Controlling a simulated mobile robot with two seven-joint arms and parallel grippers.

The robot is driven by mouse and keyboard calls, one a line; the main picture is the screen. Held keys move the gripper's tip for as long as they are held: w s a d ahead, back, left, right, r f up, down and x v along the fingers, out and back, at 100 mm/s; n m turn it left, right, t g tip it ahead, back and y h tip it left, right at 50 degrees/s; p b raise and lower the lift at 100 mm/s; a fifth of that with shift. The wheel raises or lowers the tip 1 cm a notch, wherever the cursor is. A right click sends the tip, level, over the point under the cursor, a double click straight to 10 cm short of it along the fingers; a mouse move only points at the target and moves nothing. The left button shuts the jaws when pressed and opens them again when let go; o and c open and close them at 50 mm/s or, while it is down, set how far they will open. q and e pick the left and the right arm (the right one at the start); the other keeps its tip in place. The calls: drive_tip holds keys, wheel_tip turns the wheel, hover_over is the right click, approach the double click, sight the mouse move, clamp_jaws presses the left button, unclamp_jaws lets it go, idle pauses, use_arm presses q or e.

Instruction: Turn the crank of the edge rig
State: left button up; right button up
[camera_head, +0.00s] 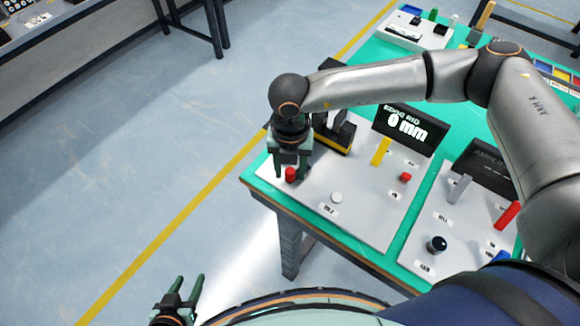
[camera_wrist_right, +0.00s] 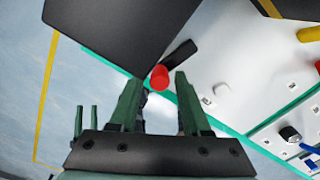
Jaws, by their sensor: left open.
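The edge rig is a white panel (camera_head: 352,222) on the green table, with a black display (camera_head: 409,129) reading "EDGE RIG 0 mm". A crank with a red handle (camera_head: 290,174) is at the panel's left corner. In the right wrist view, its red handle (camera_wrist_right: 160,77) and black arm (camera_wrist_right: 181,53) show. My right gripper (camera_head: 292,170) points down over the crank. Its fingers (camera_wrist_right: 157,85) are apart, with the red handle showing between their tips, seemingly untouched. My left gripper (camera_head: 187,285) is open and empty over the floor at bottom left.
The rig also carries a yellow lever (camera_head: 381,151), a small red knob (camera_head: 405,177) and a white knob (camera_head: 337,197). Another panel with a black knob (camera_head: 437,244) and a red lever (camera_head: 507,215) stands to the right. The floor left of the table is clear.

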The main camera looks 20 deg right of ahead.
clamp_jaws()
idle(0.5)
